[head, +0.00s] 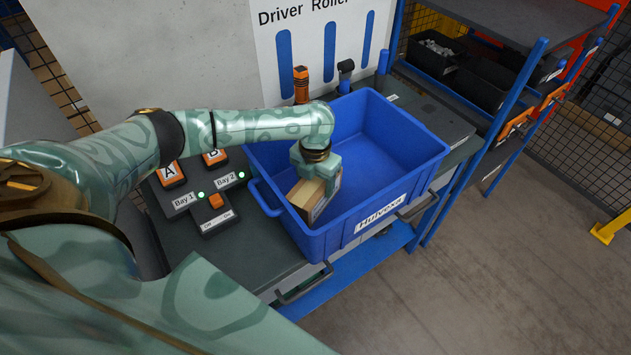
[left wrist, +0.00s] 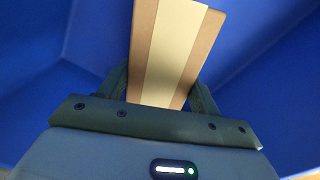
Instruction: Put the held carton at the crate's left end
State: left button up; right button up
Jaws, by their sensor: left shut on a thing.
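The brown carton (head: 307,197) is in my left gripper (head: 317,178), inside the left part of the blue crate (head: 390,189). The carton has a pale tape strip and a printed side. In the left wrist view, the carton (left wrist: 171,52) stands between the two fingers of my left gripper (left wrist: 162,88), with blue crate walls (left wrist: 262,55) around it. The gripper is shut on the carton. I cannot tell whether the carton touches the crate floor. The rest of the visible crate is empty. My right gripper is not in view.
The crate stands on a dark workbench (head: 262,267). Left of it are orange A (head: 171,174) and B (head: 214,157) units and a small switch box (head: 216,206). An orange tool (head: 301,84) stands behind the crate. A blue-framed shelf (head: 513,88) with black bins (head: 436,53) is at right.

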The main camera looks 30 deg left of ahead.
pick_arm(q)
jog(key=shift+s+a, duration=0.1)
jog(key=o, duration=0.9)
jog(key=shift+o, duration=1.4)
notch_tip(320, 180, up, 12)
jog(key=p, duration=0.3)
jog(key=shift+r, duration=0.15)
